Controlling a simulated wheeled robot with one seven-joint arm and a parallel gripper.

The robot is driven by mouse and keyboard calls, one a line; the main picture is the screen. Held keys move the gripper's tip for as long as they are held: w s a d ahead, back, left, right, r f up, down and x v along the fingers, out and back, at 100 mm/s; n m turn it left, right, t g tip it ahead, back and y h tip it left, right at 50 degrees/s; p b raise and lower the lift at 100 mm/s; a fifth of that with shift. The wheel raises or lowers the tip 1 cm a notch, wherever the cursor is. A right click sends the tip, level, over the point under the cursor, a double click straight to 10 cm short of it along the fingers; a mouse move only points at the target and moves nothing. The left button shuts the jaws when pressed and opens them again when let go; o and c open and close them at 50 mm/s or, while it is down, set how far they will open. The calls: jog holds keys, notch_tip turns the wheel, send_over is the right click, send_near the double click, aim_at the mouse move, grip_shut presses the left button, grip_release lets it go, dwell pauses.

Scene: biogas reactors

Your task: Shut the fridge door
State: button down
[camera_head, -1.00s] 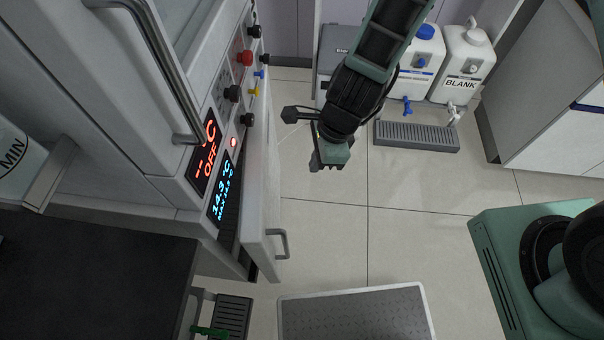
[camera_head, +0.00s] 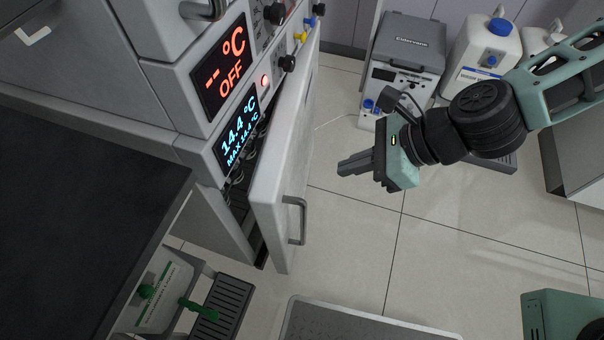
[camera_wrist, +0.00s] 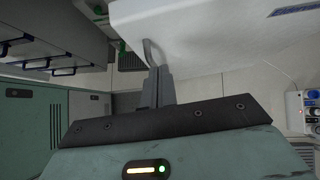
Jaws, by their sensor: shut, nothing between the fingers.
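The fridge door (camera_head: 285,165) is a white panel standing ajar at the front of the grey cabinet, with a dark gap behind its left edge. Its grey bar handle (camera_head: 300,222) is on the outer face, low down. The fridge display (camera_head: 238,130) reads 14.4 °C. My gripper (camera_head: 345,168) is shut and empty, to the right of the door and apart from it in the head view, its fingers pointing left. In the wrist view, the shut fingers (camera_wrist: 158,88) point toward the white door (camera_wrist: 190,25), and their tips overlap the handle (camera_wrist: 150,52).
A black worktop (camera_head: 80,220) is at the left. A floor drain tray (camera_head: 225,305) and a grey mat (camera_head: 360,322) lie in front. A grey device (camera_head: 405,60) and white canisters (camera_head: 485,50) stand at the back.

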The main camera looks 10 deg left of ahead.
aim_at(285, 178)
jog(key=shift+s+a+f+b, duration=0.1)
jog(key=shift+a+f+b, duration=0.15)
jog(key=shift+a+f, duration=0.95)
jog(key=shift+s+a+f+b, duration=0.15)
jog(key=shift+a+f+b, duration=0.25)
jog(key=shift+a, duration=1.4)
jog(key=shift+s+a+f+b, duration=0.15)
jog(key=shift+a+f, duration=0.8)
jog(key=shift+a, duration=0.55)
